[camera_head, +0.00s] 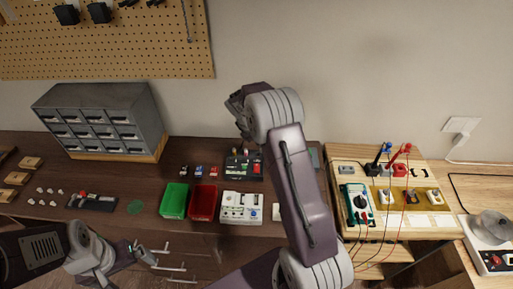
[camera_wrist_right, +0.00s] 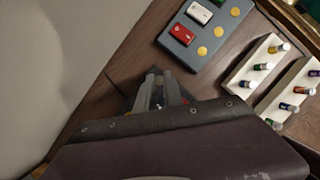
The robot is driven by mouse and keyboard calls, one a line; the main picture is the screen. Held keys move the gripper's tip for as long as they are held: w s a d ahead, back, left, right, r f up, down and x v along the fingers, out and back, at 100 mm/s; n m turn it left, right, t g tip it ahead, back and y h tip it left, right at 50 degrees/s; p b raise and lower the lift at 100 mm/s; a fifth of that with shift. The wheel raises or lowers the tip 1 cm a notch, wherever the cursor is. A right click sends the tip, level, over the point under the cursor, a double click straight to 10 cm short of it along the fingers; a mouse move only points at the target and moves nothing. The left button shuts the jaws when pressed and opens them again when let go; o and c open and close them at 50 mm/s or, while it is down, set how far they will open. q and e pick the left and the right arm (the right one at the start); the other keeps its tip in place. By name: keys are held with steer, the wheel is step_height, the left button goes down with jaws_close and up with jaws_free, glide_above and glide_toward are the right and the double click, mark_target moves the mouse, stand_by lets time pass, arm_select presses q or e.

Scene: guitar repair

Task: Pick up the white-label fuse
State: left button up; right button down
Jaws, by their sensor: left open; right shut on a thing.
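Several small fuse-like cylinders with coloured bands (camera_wrist_right: 265,67) stand in pale racks at the right of the right wrist view. I cannot pick out a white label on any of them. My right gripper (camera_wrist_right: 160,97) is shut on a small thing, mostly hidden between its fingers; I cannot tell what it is. In the head view my right forearm covers the middle of the bench and its fingertips are hard to see. My left gripper (camera_head: 150,258) is open and empty, low at the bench's front edge.
A black box with red and green parts (camera_head: 244,167) stands near green (camera_head: 174,201) and red bins (camera_head: 203,203). A white device (camera_head: 241,208) stands in front. A grey board (camera_wrist_right: 207,53) holds red and white blocks. A multimeter (camera_head: 357,204) with cables lies right.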

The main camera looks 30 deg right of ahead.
steer(key=s+d+r+p, duration=0.4)
steer(key=s+r, duration=0.5)
steer(key=r, duration=0.1)
steer(key=shift+d, duration=0.35)
stand_by(0.5)
